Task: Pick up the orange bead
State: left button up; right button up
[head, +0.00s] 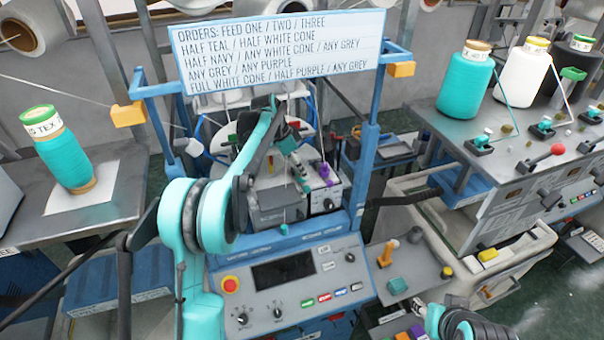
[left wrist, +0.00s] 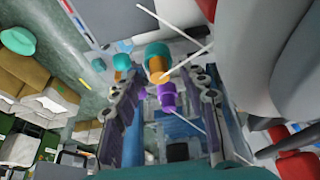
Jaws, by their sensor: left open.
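My left gripper (head: 298,168) reaches down over the grey boxes of the blue machine in the head view. In the left wrist view its two dark fingers (left wrist: 165,112) stand apart. A purple piece (left wrist: 167,96) shows between them, and I cannot tell whether it touches them. Just beyond it is a small orange piece (left wrist: 157,70) below a teal part. I cannot tell for sure whether this is the orange bead. In the head view a purple piece (head: 324,171) stands right of the left gripper. My right gripper (head: 432,316) is partly cut off at the bottom edge.
An orange peg (head: 387,250) and a teal block (head: 397,286) stand on a grey side tray. An order sign (head: 280,50) hangs above the machine on a blue frame with orange blocks (head: 129,114). Thread cones (head: 465,84) stand on the right bench. Pale threads cross the wrist view.

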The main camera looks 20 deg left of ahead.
pick_arm(q)
jog(key=c, duration=0.8)
jog(key=shift+c, duration=0.2)
jog(key=shift+r, duration=0.45)
jog(key=r, duration=0.2)
jog(key=shift+s+d+r+b, duration=0.25)
jog(key=shift+s+r+b, duration=0.05)
jog(key=shift+r+b, duration=0.1)
jog(key=s+d+b, duration=0.2)
jog(key=s+d, duration=0.9)
jog(key=s, duration=0.1)
jog(key=shift+s+d, duration=0.35)
jog(key=shift+d, duration=0.05)
